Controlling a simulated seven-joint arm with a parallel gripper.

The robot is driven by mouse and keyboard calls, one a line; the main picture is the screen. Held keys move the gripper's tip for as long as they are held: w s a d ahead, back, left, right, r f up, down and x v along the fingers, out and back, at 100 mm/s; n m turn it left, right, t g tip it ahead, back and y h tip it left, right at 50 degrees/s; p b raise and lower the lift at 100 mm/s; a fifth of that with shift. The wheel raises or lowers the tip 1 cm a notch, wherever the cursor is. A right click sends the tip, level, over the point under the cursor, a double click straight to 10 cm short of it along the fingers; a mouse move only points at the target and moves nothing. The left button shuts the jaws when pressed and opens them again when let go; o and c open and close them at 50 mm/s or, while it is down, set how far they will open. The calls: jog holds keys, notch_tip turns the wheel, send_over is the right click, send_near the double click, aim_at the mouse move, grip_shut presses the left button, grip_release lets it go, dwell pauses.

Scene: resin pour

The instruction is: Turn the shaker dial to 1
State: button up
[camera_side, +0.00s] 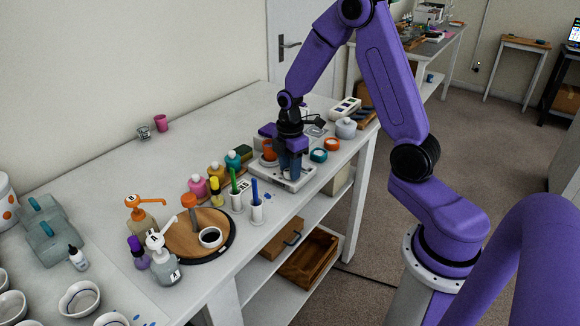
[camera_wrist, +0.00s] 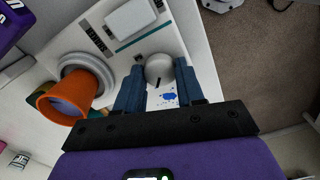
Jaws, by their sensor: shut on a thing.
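The shaker (camera_side: 295,183) is a low white machine near the far right of the table. In the wrist view its white top (camera_wrist: 160,42) fills the upper middle. The round grey dial (camera_wrist: 159,68) has a dark pointer mark toward the bottom of the picture. My gripper (camera_wrist: 160,72) points down over the shaker, its two blue fingers shut on the dial from both sides. The fingers hide part of the dial's surroundings, and I cannot read any numbers. In the side view my gripper (camera_side: 290,170) hides the dial.
An orange cup (camera_wrist: 70,100) stands on the shaker's round holder (camera_wrist: 88,68), close to the left finger. Several colored bottles and a teal-lidded jar (camera_side: 233,160) stand left of the shaker. Orange (camera_side: 332,144) and teal (camera_side: 318,155) round containers stand to its right, near the table edge.

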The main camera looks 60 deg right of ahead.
dwell(0.3)
jog(key=o, duration=1)
jog(key=shift+o, duration=0.2)
notch_tip(320, 180, up, 18)
jog(key=shift+f, duration=0.25)
jog(key=s+a+f, duration=0.2)
jog(key=s+a, duration=0.9)
jog(key=a, duration=0.1)
jog(key=s+a+f+m, duration=0.1)
jog(key=s+f, duration=0.1)
jog(key=s, duration=0.5)
jog(key=s+f+m, duration=0.1)
jog(key=s, duration=0.7)
jog(key=shift+s+a+f, duration=0.15)
jog(key=shift+a+f, duration=0.25)
